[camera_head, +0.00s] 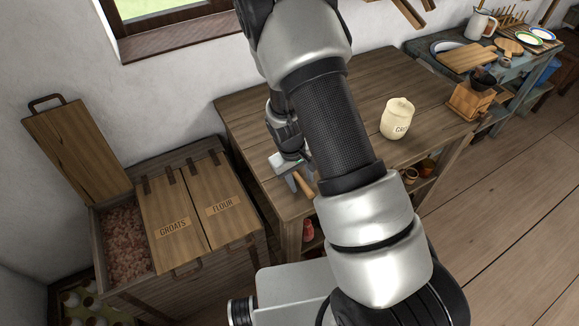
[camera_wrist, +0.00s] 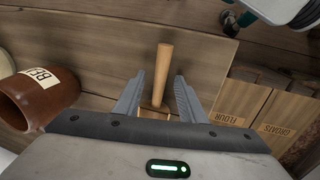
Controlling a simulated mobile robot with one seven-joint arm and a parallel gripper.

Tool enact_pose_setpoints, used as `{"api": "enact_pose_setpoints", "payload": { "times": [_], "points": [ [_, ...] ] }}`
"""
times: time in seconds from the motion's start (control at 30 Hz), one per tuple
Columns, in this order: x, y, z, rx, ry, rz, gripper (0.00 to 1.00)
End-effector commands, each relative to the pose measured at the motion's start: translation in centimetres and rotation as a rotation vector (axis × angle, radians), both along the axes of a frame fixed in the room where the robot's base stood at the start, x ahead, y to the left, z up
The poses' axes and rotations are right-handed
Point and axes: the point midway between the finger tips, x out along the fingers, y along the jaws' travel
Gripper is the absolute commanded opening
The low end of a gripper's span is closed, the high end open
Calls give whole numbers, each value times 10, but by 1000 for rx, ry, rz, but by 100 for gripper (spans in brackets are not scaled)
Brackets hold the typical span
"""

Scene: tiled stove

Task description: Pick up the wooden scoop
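The wooden scoop (camera_wrist: 163,68) shows in the wrist view as a light round handle, with its lower end partly hidden by my gripper's body. My gripper (camera_wrist: 159,80) is open, with one grey finger on each side of the handle and visible gaps to both. In the head view my gripper (camera_head: 299,184) is over the front left part of the wooden table (camera_head: 245,118). The scoop's handle (camera_head: 304,186) shows there beside the fingers, partly hidden by my arm. I cannot tell how high the fingers are above the tabletop.
A brown jar (camera_wrist: 38,98) lies left of my gripper in the wrist view. A cream jar (camera_head: 397,119) stands right of my arm on the table. A wooden bin (camera_head: 185,215) with groats and flour lids stands left. A wooden block with utensils (camera_head: 470,100) is at the right corner.

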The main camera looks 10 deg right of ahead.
Motion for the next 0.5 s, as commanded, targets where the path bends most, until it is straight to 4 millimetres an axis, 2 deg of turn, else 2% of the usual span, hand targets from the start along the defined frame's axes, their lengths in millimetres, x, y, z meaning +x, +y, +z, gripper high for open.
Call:
{"api": "enact_pose_setpoints", "payload": {
  "times": [0.17,0.37,0.5],
  "points": [
    [0,0,0,0,-1,0,36],
    [0,0,1,0,-1,-1,2],
    [0,0,1,0,-1,-1,0]
  ]
}}
